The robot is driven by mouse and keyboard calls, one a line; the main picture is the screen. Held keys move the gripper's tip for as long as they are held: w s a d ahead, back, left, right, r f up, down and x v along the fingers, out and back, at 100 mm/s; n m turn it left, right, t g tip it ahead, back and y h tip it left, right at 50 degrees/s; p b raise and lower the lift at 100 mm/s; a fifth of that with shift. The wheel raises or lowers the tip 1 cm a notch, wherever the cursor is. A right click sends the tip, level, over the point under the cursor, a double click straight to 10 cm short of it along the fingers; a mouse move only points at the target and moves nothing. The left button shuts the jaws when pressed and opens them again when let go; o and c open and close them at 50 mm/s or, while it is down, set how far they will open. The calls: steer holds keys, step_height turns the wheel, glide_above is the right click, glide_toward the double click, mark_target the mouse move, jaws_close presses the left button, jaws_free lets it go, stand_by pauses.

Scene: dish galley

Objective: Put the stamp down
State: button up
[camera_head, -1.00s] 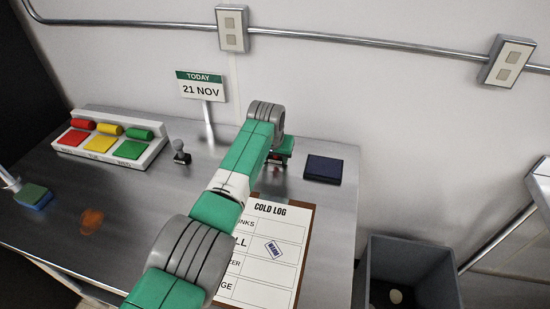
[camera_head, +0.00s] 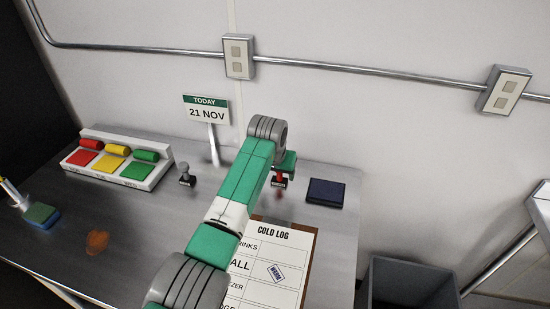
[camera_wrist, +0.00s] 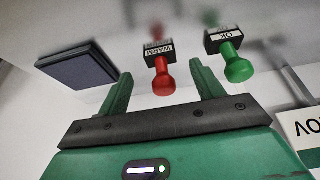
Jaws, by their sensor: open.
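A red stamp (camera_head: 280,178) with a dark base labelled WARM stands upright on the metal counter, left of the dark blue ink pad (camera_head: 325,192). My gripper (camera_wrist: 161,88) is open, and the red stamp (camera_wrist: 160,75) shows between its spread fingers with clear gaps on both sides. In the head view my gripper (camera_head: 284,164) is just above the stamp's handle. A blue printed mark (camera_head: 276,272) is on the cold log sheet (camera_head: 262,255). A green stamp labelled OK (camera_wrist: 232,58) stands beside the red one in the wrist view; in the head view my arm appears to hide it.
A grey stamp (camera_head: 186,175) and a date sign (camera_head: 207,110) stand to the left. A grey bin (camera_head: 408,285) is at right.

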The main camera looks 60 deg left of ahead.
steer(key=p+v, duration=0.1)
steer(key=v, duration=0.6)
steer(key=shift+d+r, duration=0.1)
steer(key=w+d+r+m+t+y, duration=0.1)
steer(key=w+d+r+m+t, duration=0.15)
steer(key=w+d+r, duration=0.45)
steer(key=w+d+r+m+t, duration=0.1)
steer(key=w+d+r+t, duration=0.25)
steer(key=d, duration=0.65)
steer(key=w+d+r+m+t+y, duration=0.1)
steer(key=w+d+r+m+t, duration=0.15)
steer(key=w+d+r, duration=0.4)
steer(key=s+d+r+m+t+h, duration=0.1)
steer(key=s+d+r+t, duration=0.2)
steer(key=d+r, duration=0.35)
steer(key=s+d+r+m+t+h, duration=0.1)
steer(key=s+d+r+t, duration=0.2)
steer(key=d, duration=0.6)
steer(key=s+d+r+t+h, duration=0.1)
steer(key=s+d+r+t, duration=0.2)
steer(key=d+r, duration=0.35)
steer(key=s+d+r+m+t+h, duration=0.1)
steer(key=s+d+r+t, duration=0.3)
steer(key=s+d, duration=0.4)
steer(key=s+r+h, duration=0.1)
steer(key=s, duration=0.2)
steer(key=shift+s+d+m, duration=0.25)
steer(key=shift+d+m, duration=0.05)
steer(key=shift+t, duration=0.25)
